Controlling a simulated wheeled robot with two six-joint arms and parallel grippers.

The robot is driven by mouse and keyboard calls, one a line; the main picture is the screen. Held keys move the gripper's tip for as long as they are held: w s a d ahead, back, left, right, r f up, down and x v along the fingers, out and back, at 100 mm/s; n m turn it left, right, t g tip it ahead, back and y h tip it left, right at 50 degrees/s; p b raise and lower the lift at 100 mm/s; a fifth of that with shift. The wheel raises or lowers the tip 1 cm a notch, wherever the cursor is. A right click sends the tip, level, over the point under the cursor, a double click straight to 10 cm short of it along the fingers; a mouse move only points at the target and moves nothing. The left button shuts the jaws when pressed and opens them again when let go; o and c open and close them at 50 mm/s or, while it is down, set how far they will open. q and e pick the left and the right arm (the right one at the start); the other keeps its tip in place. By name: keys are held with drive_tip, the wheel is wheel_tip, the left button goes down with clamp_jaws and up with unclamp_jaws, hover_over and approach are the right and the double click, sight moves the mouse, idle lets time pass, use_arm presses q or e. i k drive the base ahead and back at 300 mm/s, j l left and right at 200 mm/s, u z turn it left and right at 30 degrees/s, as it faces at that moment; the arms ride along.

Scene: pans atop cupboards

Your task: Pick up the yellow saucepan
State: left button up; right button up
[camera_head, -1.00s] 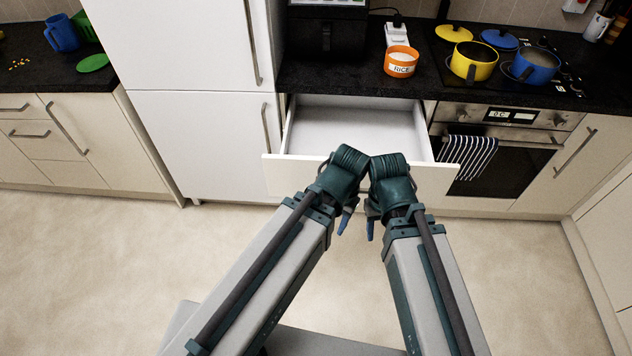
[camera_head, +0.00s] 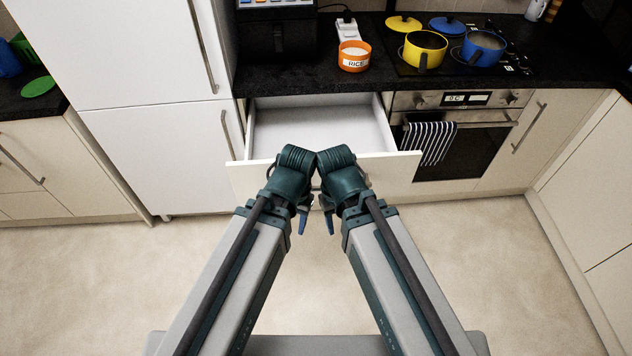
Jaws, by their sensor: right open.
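The yellow saucepan (camera_head: 425,50) stands uncovered on the black hob at the upper right, its dark handle pointing toward me. A yellow lid (camera_head: 403,23) lies behind it to the left. My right gripper (camera_head: 330,221) hangs low in the middle, in front of the open drawer, well apart from the saucepan; it is open and nothing shows in it. My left gripper (camera_head: 302,222) hangs beside it, mostly hidden behind its own wrist, so its jaws cannot be judged.
An open, empty white drawer (camera_head: 318,125) juts out below the counter. A blue saucepan (camera_head: 483,48) stands right of the yellow one, a blue lid (camera_head: 447,25) behind. An orange rice tub (camera_head: 354,56) is to the left. A striped towel (camera_head: 430,142) hangs on the oven. The floor (camera_head: 490,270) is clear.

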sight(424, 50)
drive_tip(key=i+l+z, duration=0.3)
drive_tip(key=l, duration=0.3)
drive_tip(key=i+l+z, duration=0.3)
drive_tip(key=i+l, duration=0.15)
drive_tip(key=i, duration=0.1)
